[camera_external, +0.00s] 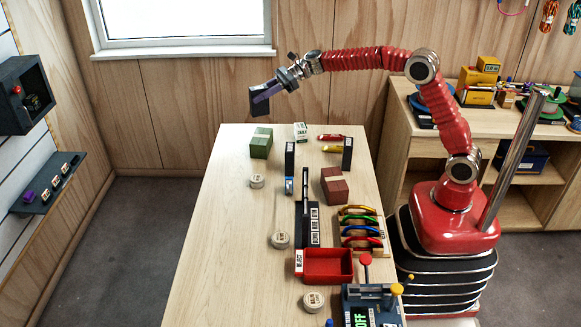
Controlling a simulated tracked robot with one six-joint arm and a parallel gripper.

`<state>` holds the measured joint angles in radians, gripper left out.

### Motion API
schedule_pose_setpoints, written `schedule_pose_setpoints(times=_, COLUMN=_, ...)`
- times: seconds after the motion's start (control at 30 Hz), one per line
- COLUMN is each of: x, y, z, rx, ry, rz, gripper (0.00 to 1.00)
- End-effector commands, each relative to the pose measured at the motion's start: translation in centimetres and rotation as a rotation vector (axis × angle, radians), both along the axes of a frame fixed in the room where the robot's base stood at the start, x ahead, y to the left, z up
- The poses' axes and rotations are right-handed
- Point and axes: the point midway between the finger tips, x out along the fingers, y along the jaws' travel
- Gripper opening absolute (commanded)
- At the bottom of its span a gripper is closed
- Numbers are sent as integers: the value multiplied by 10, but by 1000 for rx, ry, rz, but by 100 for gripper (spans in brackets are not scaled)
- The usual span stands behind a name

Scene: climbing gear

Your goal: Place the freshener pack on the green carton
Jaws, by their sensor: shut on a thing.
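The green carton (260,150) stands at the far left of the wooden table, with a pale band over it. My gripper (262,97) is raised above the far end of the table, higher in the picture than the carton and apart from it.
A white and green box (300,132) stands right of the carton. Dark upright panels (289,158), a red-brown block (334,186), colored carabiners on a rack (361,228) and a red tray (328,266) occupy the table's right side. The table's left front is mostly clear.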

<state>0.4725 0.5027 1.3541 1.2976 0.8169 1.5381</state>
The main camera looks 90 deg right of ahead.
Motion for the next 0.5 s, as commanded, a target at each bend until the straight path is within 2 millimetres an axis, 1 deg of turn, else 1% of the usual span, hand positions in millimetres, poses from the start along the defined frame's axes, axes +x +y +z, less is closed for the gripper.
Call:
schedule_pose_setpoints(times=0.13, x=0, y=0, z=-10, rx=2, ry=2, rz=0, gripper=3)
schedule_pose_setpoints(times=0.3, x=0, y=0, z=-35, rx=3, ry=3, rz=2, gripper=3)
schedule_pose_setpoints(times=0.4, x=0, y=1, z=-46, rx=2, ry=2, rz=2, gripper=3)
schedule_pose_setpoints(times=0.5, x=0, y=0, z=-50, rx=2, ry=1, rz=1, gripper=3)
